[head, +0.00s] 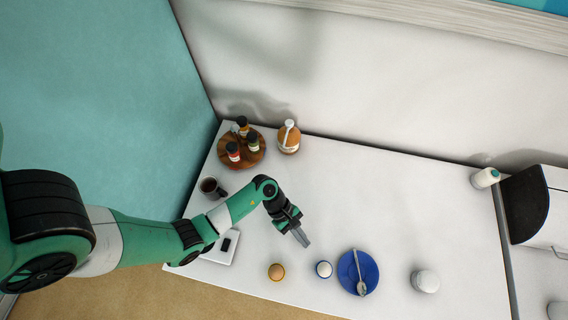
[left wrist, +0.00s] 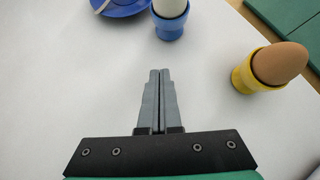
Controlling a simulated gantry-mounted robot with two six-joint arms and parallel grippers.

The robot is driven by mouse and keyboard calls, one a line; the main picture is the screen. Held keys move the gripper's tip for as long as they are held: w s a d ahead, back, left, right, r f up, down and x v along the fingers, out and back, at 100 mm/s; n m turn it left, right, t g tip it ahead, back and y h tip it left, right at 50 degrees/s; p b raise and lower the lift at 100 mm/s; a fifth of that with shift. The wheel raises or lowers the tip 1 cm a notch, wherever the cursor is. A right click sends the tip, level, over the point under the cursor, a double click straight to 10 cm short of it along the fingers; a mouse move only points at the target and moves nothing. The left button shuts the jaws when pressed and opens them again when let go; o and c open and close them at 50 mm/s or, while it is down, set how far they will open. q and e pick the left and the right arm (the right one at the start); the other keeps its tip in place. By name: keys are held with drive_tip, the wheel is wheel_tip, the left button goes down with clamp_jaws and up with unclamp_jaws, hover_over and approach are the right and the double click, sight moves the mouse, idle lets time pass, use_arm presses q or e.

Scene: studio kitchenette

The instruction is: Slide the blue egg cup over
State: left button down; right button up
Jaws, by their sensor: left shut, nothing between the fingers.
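The blue egg cup (head: 323,270) holds a white egg and stands upright on the white counter, just left of the blue plate. It also shows in the left wrist view (left wrist: 168,28), at the top middle, with the egg cut off by the frame edge. My left gripper (head: 304,241) is shut and empty, low over the counter. Its fingertips (left wrist: 159,73) point toward the blue cup, with a gap of bare counter between them. My right gripper is in neither view.
A yellow egg cup (left wrist: 244,77) with a brown egg stands close beside the blue one. A blue plate (head: 345,268) with a spoon lies to its right, then a white round object (head: 425,281). A mug (head: 212,188) and a wooden tray (head: 259,157) stand farther back. The counter's middle is clear.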

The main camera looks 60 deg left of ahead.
use_arm(q)
drive_tip(key=v, duration=0.8)
drive_tip(key=shift+r, duration=0.35)
